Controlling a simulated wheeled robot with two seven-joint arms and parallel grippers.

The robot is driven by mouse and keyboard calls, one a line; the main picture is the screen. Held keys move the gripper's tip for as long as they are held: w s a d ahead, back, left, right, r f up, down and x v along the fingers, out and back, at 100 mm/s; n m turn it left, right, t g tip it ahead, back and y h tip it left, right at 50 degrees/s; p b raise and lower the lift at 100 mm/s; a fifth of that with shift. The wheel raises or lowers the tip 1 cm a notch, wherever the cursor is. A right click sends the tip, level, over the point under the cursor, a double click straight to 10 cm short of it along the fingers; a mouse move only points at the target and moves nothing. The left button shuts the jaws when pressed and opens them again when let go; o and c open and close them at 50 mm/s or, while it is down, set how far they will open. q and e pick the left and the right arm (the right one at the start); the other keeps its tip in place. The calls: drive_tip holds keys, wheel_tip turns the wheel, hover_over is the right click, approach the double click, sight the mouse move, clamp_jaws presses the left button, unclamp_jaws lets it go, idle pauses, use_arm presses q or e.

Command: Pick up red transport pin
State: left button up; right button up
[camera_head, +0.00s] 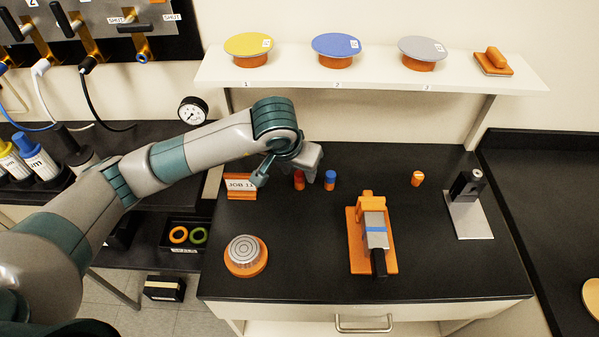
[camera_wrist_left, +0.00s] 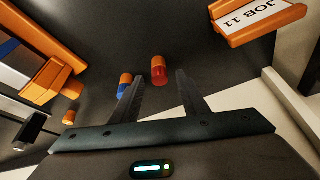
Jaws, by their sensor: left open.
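The red transport pin (camera_head: 299,180) stands on the black bench top, red with an orange part. In the left wrist view the red pin (camera_wrist_left: 159,72) appears between the two fingertips, slightly beyond them. My left gripper (camera_head: 310,171) is open and empty, close by the red pin; its fingers also show in the left wrist view (camera_wrist_left: 158,88). A blue pin (camera_head: 330,180) stands just right of the red one; in the wrist view it (camera_wrist_left: 124,86) is partly behind one finger. My right gripper is not in view.
An orange JOB 11 sign (camera_head: 241,187) stands left of the pins. An orange fixture with a grey block (camera_head: 371,236) is to the front right, a round ridged disc on an orange base (camera_head: 245,255) to the front left. A small orange piece (camera_head: 417,178) stands further right. A shelf (camera_head: 300,78) runs behind.

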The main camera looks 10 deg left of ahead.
use_arm(q)
drive_tip(key=shift+w+f, duration=0.1)
drive_tip(key=shift+f, duration=0.05)
idle(0.3)
clamp_jaws()
